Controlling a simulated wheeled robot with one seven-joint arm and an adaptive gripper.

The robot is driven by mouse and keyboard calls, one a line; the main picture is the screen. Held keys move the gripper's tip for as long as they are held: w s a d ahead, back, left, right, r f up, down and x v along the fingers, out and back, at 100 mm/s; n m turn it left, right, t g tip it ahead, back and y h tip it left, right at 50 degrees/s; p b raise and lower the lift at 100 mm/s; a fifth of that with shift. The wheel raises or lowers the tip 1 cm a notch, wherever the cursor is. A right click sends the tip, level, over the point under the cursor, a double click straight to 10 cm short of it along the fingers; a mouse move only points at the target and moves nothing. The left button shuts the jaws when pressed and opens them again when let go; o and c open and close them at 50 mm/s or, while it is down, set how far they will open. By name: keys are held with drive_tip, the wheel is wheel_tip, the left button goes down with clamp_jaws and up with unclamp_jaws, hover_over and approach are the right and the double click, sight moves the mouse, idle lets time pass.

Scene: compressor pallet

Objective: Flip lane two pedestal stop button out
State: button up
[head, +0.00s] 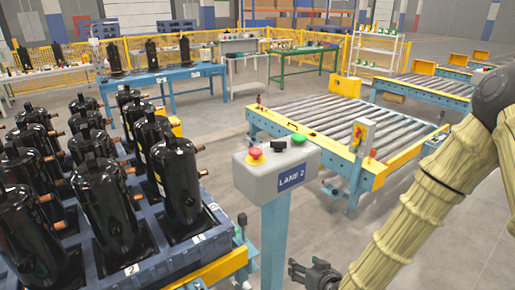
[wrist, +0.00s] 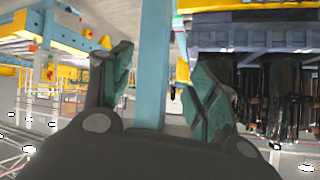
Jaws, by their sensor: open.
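The lane two pedestal is a grey control box (head: 245,178) labelled "LANE 2" on a blue-grey post (head: 273,240), in the middle of the head view. A red mushroom stop button (head: 256,154) on a yellow base sits at the left of the box's top. A black knob (head: 278,145) and a green button (head: 298,139) are beside it. My gripper (head: 310,272) is low, right of the post and well below the box. In the wrist view, my open gripper (wrist: 160,58) has the post (wrist: 154,65) showing between its fingers; contact cannot be told. The buttons are out of that view.
A blue pallet (head: 205,245) of black compressors (head: 178,180) stands close left of the pedestal. A roller conveyor (head: 330,115) with a yellow edge lies behind it to the right. Blue (head: 165,78) and green benches are farther back. Open floor shows right of the post.

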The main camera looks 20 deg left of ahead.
drive_tip(key=w+a+r+n+t+y, duration=0.1)
drive_tip(key=w+a+r, duration=0.25)
drive_tip(key=r, duration=0.35)
drive_tip(key=w+a+r+n+t+y, duration=0.1)
drive_tip(key=w+a+r+y, duration=0.1)
drive_tip(key=a+r, duration=0.35)
drive_tip(key=n+t+y+p, duration=0.1)
drive_tip(key=t+y, duration=0.1)
drive_tip(key=t, duration=0.1)
approach(258, 152)
drive_tip(key=w, duration=0.1)
drive_tip(key=p+x, duration=0.2)
drive_tip(key=x, duration=0.2)
drive_tip(key=p+x, duration=0.2)
drive_tip(key=x, duration=0.3)
drive_tip(key=shift+s+a, duration=0.15)
drive_tip(key=shift+a, duration=0.15)
drive_tip(key=shift+p+x, duration=0.35)
drive_tip(key=shift+x, duration=0.45)
drive_tip(key=shift+f, duration=0.1)
